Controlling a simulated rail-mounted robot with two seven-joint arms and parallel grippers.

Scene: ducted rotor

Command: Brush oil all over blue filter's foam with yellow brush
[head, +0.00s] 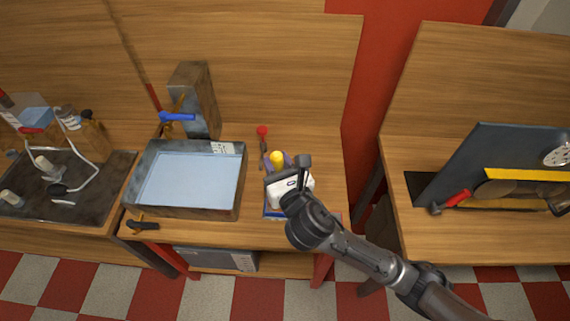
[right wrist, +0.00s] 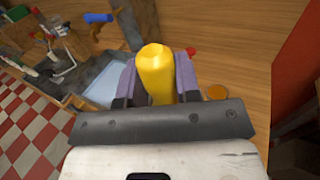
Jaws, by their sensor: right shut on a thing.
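My right gripper (head: 277,163) is shut on the yellow brush (head: 277,157). In the right wrist view the brush's yellow handle (right wrist: 155,72) stands between the two purple-grey fingers, and its bristles are hidden. A blue edge (head: 272,213), perhaps part of the blue filter, shows under the right gripper's body in the head view. The gripper and wrist cover the rest, so I cannot see the foam or whether the brush touches it. My left gripper is not in view.
A metal basin (head: 243,190) with a pale blue inside stands left of the right gripper. A metal block (head: 196,95) with a blue-handled tap is behind it. A red-tipped tool (head: 262,132) lies beyond the brush. A small orange disc (right wrist: 217,92) lies on the wood.

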